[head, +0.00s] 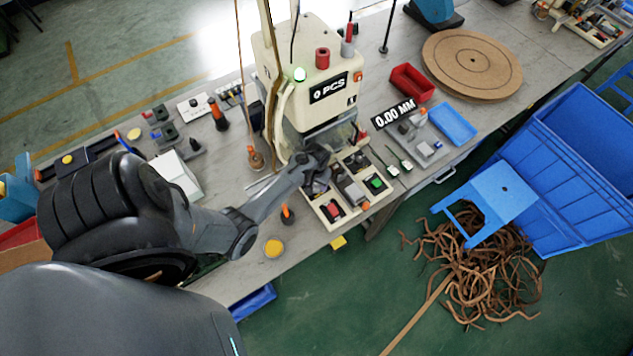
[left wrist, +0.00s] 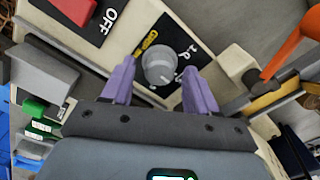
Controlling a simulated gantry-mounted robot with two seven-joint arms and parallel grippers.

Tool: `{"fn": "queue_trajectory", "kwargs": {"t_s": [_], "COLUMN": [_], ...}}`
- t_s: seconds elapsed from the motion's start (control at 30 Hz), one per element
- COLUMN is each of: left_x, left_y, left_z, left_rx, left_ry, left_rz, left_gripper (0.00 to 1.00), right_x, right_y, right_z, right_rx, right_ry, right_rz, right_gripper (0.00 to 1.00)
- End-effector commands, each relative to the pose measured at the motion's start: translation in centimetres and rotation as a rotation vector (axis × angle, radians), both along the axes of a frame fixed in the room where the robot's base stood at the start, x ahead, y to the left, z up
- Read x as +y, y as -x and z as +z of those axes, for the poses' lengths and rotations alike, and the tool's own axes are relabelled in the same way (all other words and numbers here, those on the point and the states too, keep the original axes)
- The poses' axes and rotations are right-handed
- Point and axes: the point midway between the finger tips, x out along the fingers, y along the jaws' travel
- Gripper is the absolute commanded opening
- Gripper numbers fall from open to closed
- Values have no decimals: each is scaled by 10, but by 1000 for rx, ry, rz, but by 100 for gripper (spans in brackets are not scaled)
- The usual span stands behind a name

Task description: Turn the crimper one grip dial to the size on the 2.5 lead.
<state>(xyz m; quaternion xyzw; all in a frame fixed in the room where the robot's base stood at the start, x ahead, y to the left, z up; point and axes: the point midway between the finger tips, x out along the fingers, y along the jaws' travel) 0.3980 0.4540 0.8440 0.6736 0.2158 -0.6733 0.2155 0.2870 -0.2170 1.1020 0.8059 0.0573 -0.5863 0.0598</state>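The crimper (head: 300,100) is a cream machine with a "0 PCS" sign, standing on the bench in the head view. In the left wrist view the grip dial (left wrist: 158,66) is a round grey knob on a black label with yellow lettering and handwritten white marks, too small to read surely. My left gripper (left wrist: 160,78) has purple fingers, open, with the dial between and just beyond their tips; contact cannot be told. In the head view my left gripper (head: 316,168) is over the crimper's front and hides the dial. I cannot make out the 2.5 lead. My right gripper is out of view.
A red switch (left wrist: 78,8) beside an "OFF" mark and a grey block (left wrist: 45,72) lie near the dial. An orange handle (left wrist: 298,38) is at the right. A red bin (head: 410,82) and a "0.00 MM" sign (head: 394,112) stand right of the crimper.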

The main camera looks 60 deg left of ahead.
Motion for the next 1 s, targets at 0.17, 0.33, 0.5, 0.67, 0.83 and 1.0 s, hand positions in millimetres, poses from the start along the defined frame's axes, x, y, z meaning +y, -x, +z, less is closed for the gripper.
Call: {"fn": "queue_trajectory", "kwargs": {"t_s": [0.17,0.33,0.5,0.67,0.83,1.0], "left_x": [0,0,0,0,0,1], "left_y": [0,0,0,0,1,1], "left_z": [0,0,0,1,2,3], "left_rx": [0,1,1,1,3,3], "left_ry": [0,1,1,1,1,1], "left_rz": [0,0,-7,-43,-132,-265], "left_gripper": [31,5,4,4,4,4], "right_x": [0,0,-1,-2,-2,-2], "right_y": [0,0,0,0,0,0], "right_z": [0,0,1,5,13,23], "right_rx": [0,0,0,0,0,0], "right_ry": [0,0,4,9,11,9], "right_rz": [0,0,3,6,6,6], "right_gripper": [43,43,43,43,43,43]}}
